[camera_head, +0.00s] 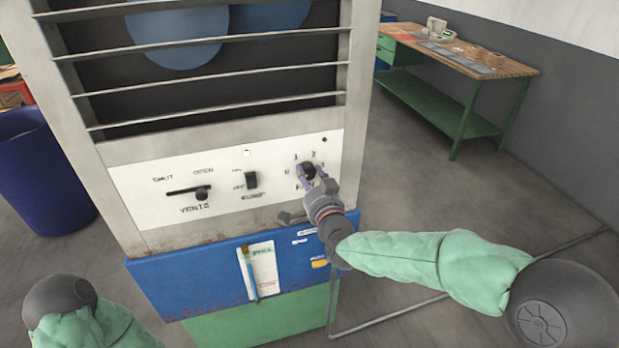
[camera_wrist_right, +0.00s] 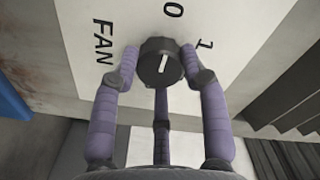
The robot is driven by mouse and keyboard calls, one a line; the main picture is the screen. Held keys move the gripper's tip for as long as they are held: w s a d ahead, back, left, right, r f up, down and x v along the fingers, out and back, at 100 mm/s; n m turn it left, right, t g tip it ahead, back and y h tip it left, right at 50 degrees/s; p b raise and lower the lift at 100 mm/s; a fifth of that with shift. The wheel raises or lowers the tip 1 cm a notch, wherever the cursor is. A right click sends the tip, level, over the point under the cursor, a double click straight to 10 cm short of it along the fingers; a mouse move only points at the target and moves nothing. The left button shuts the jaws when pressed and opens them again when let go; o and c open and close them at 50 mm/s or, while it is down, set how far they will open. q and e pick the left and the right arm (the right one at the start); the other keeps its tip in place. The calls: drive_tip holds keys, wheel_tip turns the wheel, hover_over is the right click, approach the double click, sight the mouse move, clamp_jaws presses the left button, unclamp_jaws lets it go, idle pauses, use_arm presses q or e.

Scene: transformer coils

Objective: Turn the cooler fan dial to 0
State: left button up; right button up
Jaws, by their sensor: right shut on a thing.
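The fan dial (camera_head: 308,170) is a black round knob at the right end of the cooler's white control panel (camera_head: 225,222). It also shows in the right wrist view (camera_wrist_right: 158,62), with a short white mark roughly in line with the printed 0. The 1 is to the right of the knob and FAN to its left. My right gripper (camera_head: 307,178) is shut on the dial. Its purple fingers (camera_wrist_right: 160,78) touch the knob from both sides, with a third finger below. My left gripper is out of view; only part of my left arm shows at bottom left.
A black vents slider (camera_head: 190,191) and a black switch (camera_head: 251,180) sit left of the dial. A blue bin (camera_head: 40,175) stands at left. A green workbench (camera_head: 455,85) stands at the back right. Bare floor lies between it and the cooler.

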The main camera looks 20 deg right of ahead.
drive_tip(key=o, duration=1.1)
drive_tip(key=shift+d, duration=0.1)
drive_tip(key=shift+o, duration=0.2)
drive_tip(key=s, duration=1.2)
drive_tip(key=shift+d, duration=0.15)
